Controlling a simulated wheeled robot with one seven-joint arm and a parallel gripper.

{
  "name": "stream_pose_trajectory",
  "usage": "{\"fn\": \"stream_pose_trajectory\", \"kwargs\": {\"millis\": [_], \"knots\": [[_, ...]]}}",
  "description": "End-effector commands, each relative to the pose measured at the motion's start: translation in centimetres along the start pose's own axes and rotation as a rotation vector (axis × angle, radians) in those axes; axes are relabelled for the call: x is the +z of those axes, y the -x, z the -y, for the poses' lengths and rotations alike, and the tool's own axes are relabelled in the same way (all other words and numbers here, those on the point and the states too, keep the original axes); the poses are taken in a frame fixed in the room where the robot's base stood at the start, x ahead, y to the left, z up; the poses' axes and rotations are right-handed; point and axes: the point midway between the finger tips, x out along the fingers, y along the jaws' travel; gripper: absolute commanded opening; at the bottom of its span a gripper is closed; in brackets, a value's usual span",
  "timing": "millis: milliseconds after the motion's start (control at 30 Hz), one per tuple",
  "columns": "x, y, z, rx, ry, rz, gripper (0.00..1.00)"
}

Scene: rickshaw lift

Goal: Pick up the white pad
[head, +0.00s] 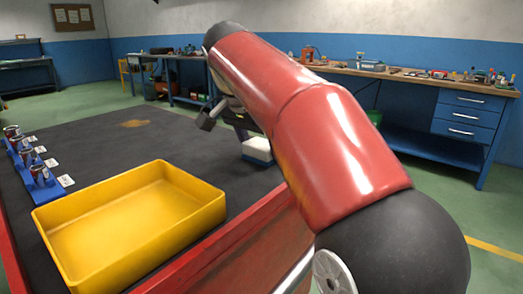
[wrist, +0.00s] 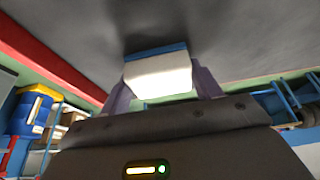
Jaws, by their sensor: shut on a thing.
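The white pad (head: 257,148) is a small white block with a blue layer along one side. In the head view it is over the dark bed, just beyond my red arm, which hides part of that area. In the wrist view the white pad (wrist: 158,76) sits between the two purple fingers of my gripper (wrist: 160,88), with its blue layer toward the dark surface. My gripper is shut on it. A dark shadow lies close by on the surface; I cannot tell whether the pad touches it.
A yellow tray (head: 66,212) stands empty on the dark bed (head: 105,145) at the front left. A blue rack (head: 26,166) with small cans and white cards is at the left edge. A red side wall (head: 215,250) borders the bed. Bed around the brown patch is clear.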

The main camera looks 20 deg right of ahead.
Motion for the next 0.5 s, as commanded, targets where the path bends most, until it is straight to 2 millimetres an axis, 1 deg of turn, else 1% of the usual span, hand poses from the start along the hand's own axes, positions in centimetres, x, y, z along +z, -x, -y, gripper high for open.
{"fn": "stream_pose_trajectory", "kwargs": {"millis": [167, 267, 367, 500], "knots": [[-0.1, 0.1, 0.0, 0.0, 0.0, 0.0, 0.41], [-0.3, 0.6, 0.0, 0.0, -0.001, -0.001, 0.41], [-0.6, 1.4, 0.1, -0.001, -0.002, -0.001, 0.41], [-1.6, 3.6, 0.2, -0.003, -0.002, -0.002, 0.41]]}}
